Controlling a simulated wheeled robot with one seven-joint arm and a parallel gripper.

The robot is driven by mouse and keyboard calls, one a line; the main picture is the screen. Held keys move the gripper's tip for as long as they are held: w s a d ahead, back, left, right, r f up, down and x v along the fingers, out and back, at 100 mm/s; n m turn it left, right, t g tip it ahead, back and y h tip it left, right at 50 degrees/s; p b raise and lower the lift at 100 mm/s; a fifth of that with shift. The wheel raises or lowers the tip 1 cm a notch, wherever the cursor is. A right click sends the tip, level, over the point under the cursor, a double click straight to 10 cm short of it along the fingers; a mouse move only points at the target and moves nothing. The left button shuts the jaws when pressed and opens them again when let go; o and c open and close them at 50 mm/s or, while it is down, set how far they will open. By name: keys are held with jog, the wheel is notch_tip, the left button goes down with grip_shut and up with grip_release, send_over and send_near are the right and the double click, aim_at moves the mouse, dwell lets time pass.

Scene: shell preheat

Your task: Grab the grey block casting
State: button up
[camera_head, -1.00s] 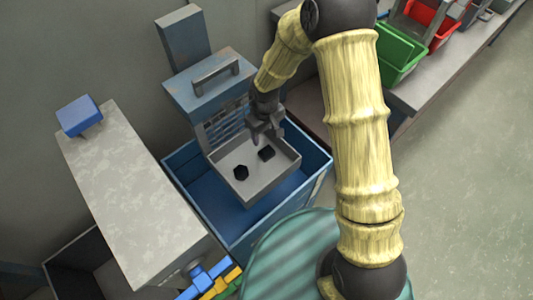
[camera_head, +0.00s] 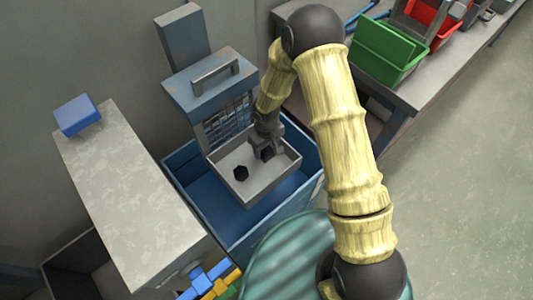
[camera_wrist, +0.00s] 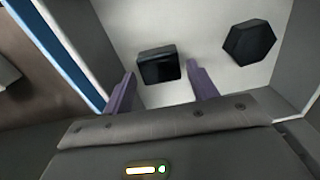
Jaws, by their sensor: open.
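A dark grey block casting (camera_wrist: 158,66) lies in a light grey tray. In the wrist view it sits just ahead of and between the two purple fingers of my gripper (camera_wrist: 160,90), which is open. The head view shows my gripper (camera_head: 264,152) low over the right side of the tray (camera_head: 249,196), with the block (camera_head: 266,153) partly hidden by it. A second dark piece, a hexagonal one (camera_wrist: 250,42), lies to the right in the wrist view. In the head view it is left of my gripper (camera_head: 241,173).
The tray sits in front of a blue machine (camera_head: 210,85) with a strip curtain, over a blue bin (camera_head: 222,222). A grey cabinet (camera_head: 140,200) with a blue box (camera_head: 77,115) stands left. A bench with green (camera_head: 388,55) and red bins is at upper right.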

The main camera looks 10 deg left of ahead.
notch_tip(320, 180, down, 2)
jog(key=shift+f, duration=0.1)
dwell(0.4)
jog(key=c, duration=0.8)
